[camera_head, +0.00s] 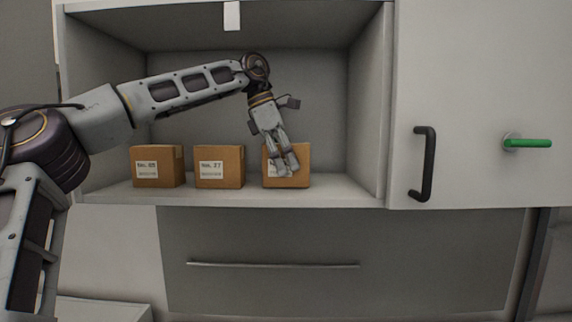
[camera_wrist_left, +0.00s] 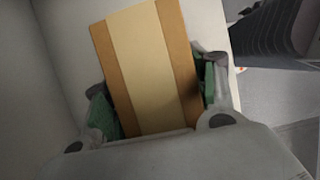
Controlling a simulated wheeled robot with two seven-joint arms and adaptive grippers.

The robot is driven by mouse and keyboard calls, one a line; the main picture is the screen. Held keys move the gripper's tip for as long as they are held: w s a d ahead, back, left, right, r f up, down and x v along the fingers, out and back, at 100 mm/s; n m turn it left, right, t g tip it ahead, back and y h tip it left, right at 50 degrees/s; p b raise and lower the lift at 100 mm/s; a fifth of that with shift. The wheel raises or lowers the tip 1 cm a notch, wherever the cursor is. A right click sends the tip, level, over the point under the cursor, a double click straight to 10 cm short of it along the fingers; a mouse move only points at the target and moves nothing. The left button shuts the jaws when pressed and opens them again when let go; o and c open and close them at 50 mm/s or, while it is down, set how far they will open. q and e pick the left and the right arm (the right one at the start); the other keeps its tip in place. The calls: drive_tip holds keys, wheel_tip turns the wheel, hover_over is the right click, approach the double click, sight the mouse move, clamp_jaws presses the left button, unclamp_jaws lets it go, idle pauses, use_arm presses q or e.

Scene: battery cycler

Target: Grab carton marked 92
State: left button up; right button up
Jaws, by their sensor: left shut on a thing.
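Three brown cartons stand in a row on the shelf of an open cabinet. The left carton (camera_head: 157,168) has a white label that looks like No. 85. The middle carton (camera_head: 219,168) has a label reading No. 37. The right carton (camera_head: 300,178) has its label mostly hidden behind my left gripper (camera_head: 285,165), so I cannot read its number. My left gripper reaches down from above and is shut on this right carton. In the left wrist view the carton (camera_wrist_left: 150,65), with a pale tape strip, sits between the two green-padded fingers. My right gripper is not in view.
The shelf (camera_head: 345,192) has free room right of the cartons, up to the cabinet's side wall. A closed door with a black handle (camera_head: 428,165) and a green lever (camera_head: 527,143) is to the right. A drawer with a long bar handle (camera_head: 272,265) is below.

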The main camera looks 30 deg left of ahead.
use_arm(q)
drive_tip(key=shift+r, duration=0.6)
drive_tip(key=s+d+b, duration=0.5)
drive_tip(key=s+d, duration=0.4)
drive_tip(key=s, duration=0.6)
drive_tip(key=shift+s+d+b, duration=0.2)
drive_tip(key=shift+b, duration=0.1)
